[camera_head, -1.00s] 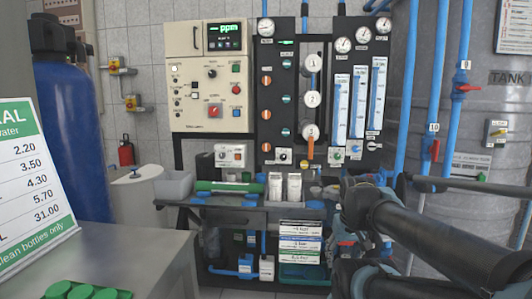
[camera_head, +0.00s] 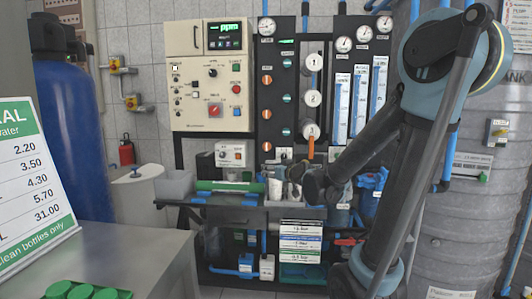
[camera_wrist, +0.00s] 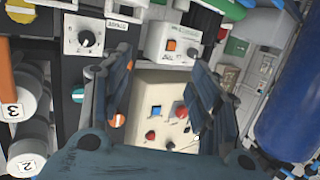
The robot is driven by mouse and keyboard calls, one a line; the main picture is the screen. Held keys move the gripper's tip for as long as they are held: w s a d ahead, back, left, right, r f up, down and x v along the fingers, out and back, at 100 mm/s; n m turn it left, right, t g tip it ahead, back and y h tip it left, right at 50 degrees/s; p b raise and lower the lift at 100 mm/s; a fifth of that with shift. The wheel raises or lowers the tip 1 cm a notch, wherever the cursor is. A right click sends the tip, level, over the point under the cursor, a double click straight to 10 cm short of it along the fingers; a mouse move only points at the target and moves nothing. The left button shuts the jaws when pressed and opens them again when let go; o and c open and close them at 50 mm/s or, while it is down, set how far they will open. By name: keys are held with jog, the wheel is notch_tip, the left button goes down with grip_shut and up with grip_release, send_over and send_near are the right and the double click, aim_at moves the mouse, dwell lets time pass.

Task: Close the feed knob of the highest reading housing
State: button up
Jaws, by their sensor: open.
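Numbered housings 1 (camera_head: 312,62), 2 (camera_head: 312,98) and 3 (camera_head: 311,131) stand in a column on the black panel. Orange knobs (camera_head: 266,80) and teal knobs (camera_head: 287,71) line the panel's left side. Which is the feed knob, and which housing reads highest, I cannot tell. In the wrist view, housing 3 (camera_wrist: 13,112) and housing 2 (camera_wrist: 27,166) are at the left edge; an orange knob (camera_wrist: 116,121) shows beside the left finger. My gripper (camera_wrist: 155,92) is open and empty; in the head view it is low before the rack, below housing 3.
A cream control box (camera_head: 210,75) with a ppm display hangs left of the panel. Flow tubes (camera_head: 341,105) and gauges (camera_head: 343,44) are at right, partly behind my arm. A small switch box (camera_head: 231,153) and white cups (camera_head: 275,187) sit low. A grey counter (camera_head: 120,262) stands front left.

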jog(key=w+a+r+m+t, duration=0.2)
jog(key=w+a+r+t, duration=0.2)
jog(key=w+a+t, duration=0.15)
jog(key=m+t+h, duration=0.3)
jog(key=m+h, duration=0.4)
jog(key=h, duration=0.3)
send_near(266, 148)
jog(key=x, duration=0.9)
jog(key=shift+w+d, duration=0.1)
jog(key=shift+w, duration=0.05)
jog(key=c, duration=1.1)
